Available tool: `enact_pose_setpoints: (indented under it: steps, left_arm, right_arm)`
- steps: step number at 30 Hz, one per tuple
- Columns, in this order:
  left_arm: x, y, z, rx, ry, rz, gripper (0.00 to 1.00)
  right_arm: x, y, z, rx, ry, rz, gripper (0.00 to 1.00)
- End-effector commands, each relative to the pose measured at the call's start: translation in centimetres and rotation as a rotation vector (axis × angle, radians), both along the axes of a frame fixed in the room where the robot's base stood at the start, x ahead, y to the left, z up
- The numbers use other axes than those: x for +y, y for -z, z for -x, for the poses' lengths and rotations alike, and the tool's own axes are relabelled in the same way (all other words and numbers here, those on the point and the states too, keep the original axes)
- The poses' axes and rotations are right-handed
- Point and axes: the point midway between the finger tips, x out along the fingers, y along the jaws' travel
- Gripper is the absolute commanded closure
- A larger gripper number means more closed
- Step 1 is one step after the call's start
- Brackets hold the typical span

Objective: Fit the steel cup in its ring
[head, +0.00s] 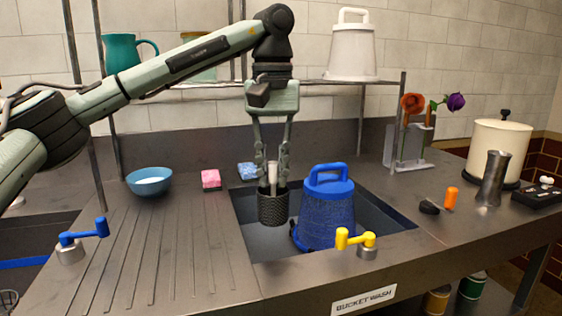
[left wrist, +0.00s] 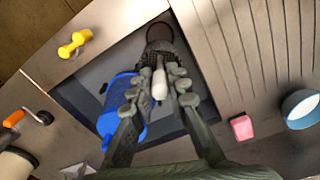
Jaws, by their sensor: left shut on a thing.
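A dark, perforated steel cup (head: 273,208) with a pale upright handle (head: 272,172) hangs upright over the sink. My left gripper (head: 272,184) points down and is shut on the handle. In the left wrist view the handle (left wrist: 159,84) stands between the fingers, with the mesh side of the cup (left wrist: 168,48) beyond it. A dark round rim (left wrist: 159,30) shows past the cup; I cannot tell whether it is the ring. The sink floor under the cup is hidden in the head view. My right gripper is not in view.
A blue bucket (head: 328,215) stands in the sink (head: 262,243), close right of the cup. A yellow tap lever (head: 355,239) is at the front edge. A pink sponge (head: 211,179) and blue bowl (head: 149,182) sit left. A steel tumbler (head: 493,178) stands far right.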

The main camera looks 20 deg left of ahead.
Motion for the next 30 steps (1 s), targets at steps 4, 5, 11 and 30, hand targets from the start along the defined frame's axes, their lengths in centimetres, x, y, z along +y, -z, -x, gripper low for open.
enact_pose_setpoints:
  steps: [4, 5, 11, 30]
  left_arm:
    - [0.0, 0.5, 0.0, 0.000, 0.000, 0.000, 1.00]
    - [0.0, 0.7, 0.0, 0.000, 0.000, 0.000, 1.00]
    - [0.0, 2.3, 0.0, 0.000, -0.001, -0.001, 1.00]
    - [0.0, 5.0, 0.0, 0.000, -0.001, 0.000, 1.00]
  right_arm:
    - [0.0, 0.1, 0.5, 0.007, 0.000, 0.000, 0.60]
    - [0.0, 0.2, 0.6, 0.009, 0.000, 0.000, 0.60]
    - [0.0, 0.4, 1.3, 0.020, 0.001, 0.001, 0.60]
    - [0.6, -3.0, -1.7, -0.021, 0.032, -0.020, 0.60]
